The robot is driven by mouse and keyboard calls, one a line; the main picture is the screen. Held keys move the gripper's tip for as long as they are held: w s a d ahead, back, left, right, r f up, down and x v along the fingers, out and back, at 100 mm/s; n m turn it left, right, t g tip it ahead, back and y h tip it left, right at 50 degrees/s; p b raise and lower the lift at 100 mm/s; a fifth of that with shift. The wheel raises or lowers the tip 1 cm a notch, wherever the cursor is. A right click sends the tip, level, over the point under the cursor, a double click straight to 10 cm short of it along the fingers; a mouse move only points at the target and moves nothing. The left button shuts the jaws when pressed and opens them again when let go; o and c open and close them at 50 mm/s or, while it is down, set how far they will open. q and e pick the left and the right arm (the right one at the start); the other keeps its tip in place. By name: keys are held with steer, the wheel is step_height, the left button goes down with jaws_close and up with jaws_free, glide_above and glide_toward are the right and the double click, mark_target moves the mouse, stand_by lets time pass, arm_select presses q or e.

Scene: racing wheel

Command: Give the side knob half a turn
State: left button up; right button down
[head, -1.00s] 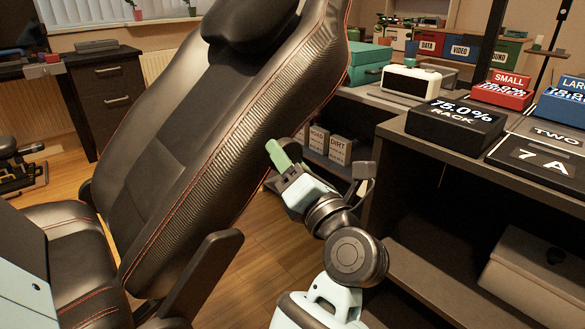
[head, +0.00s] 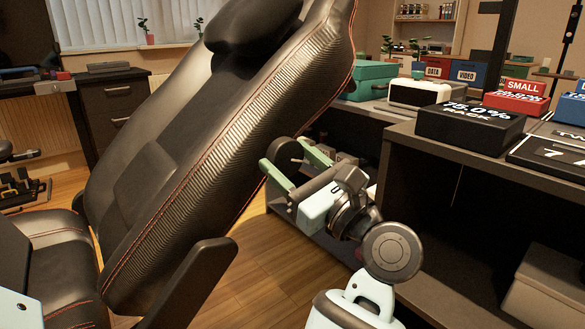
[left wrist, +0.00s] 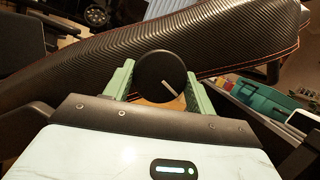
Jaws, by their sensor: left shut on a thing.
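The side knob (left wrist: 160,75) is a round black disc with a pale line on its face, pointing to the lower right in the left wrist view. It sits beside the edge of the black racing seat's backrest (head: 185,150). My left gripper (left wrist: 156,78) has one green finger on each side of the knob and is shut on it. In the head view, the green fingers of the left gripper (head: 284,152) reach the right edge of the backrest, with the dark knob (head: 285,151) between them. My right gripper is not in view.
A dark shelf unit (head: 455,155) stands close to the right of my left arm, with boxes and signs on top. The seat's armrest (head: 190,283) is at the lower front. Open wooden floor (head: 255,265) lies between seat and shelf.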

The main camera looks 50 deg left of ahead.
arm_select(q)
steer(key=n+g, duration=0.1)
steer(key=n, duration=0.3)
steer(key=n+g+h, duration=0.1)
steer(key=n+g, duration=0.1)
steer(key=n, duration=0.2)
steer(key=shift+w+n+g, duration=0.15)
steer(key=shift+n+g, duration=0.15)
steer(key=n+h, duration=0.1)
steer(key=n, duration=0.2)
steer(key=n+g+h, duration=0.1)
steer(key=n, duration=0.3)
steer(key=shift+r, duration=0.15)
steer(key=o, duration=1)
